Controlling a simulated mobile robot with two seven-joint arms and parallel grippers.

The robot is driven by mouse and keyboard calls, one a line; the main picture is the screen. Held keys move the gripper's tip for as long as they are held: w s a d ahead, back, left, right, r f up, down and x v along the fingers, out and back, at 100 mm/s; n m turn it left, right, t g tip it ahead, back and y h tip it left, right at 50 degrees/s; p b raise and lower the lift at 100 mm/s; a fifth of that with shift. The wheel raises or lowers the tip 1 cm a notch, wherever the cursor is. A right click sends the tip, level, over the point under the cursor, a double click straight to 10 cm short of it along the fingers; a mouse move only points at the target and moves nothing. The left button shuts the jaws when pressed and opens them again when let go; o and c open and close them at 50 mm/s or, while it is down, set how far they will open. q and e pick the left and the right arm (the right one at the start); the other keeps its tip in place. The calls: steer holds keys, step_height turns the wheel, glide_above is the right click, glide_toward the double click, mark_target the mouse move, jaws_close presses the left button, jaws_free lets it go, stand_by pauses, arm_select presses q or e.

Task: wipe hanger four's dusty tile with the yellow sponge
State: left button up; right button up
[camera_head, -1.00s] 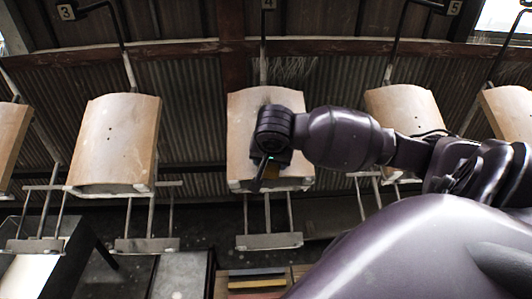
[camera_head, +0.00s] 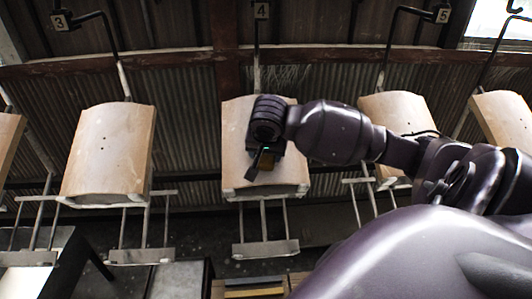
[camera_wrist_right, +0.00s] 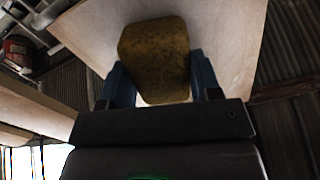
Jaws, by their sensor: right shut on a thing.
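Hanger four's tile (camera_head: 236,150) is a curved, pale tan plate hanging in the middle of the head view, below the plate marked 4 (camera_head: 262,11). My right gripper (camera_head: 262,164) is in front of the tile's middle and covers part of it. It is shut on the yellow sponge (camera_wrist_right: 155,60), which sits between the two blue-grey fingers in the right wrist view. The sponge lies over the tile's surface (camera_wrist_right: 225,45) there; whether it touches cannot be told. No dust is clear on the tile's visible part. My left gripper is not in view.
Hanger three's tile (camera_head: 108,150) hangs to the left and hanger five's tile (camera_head: 400,112) to the right, partly behind my right arm. A metal crossbar frame (camera_head: 266,248) hangs below tile four. A dark table (camera_head: 65,265) stands at lower left.

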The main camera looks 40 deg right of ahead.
steer(key=shift+w+d+r, duration=0.5)
steer(key=shift+w+d, duration=0.2)
steer(key=shift+w, duration=0.1)
steer(key=shift+w+d+r, duration=0.55)
steer(key=shift+w+d, duration=0.1)
steer(key=shift+w, duration=0.15)
steer(key=shift+w+d+r, duration=0.5)
steer(key=shift+w+d, duration=0.2)
steer(key=shift+w, duration=0.1)
steer(key=shift+w+d+r, duration=0.9)
steer(key=shift+w+d, duration=0.15)
steer(key=shift+w, duration=0.2)
steer(key=shift+w+d+r, duration=0.85)
steer(key=shift+w+d, duration=0.15)
steer(key=shift+w, duration=0.25)
steer(key=shift+w+d+r, duration=0.9)
steer(key=shift+w+d, duration=0.15)
steer(key=shift+w, duration=0.2)
steer(key=shift+s+d, duration=0.1)
steer(key=shift+d, duration=0.05)
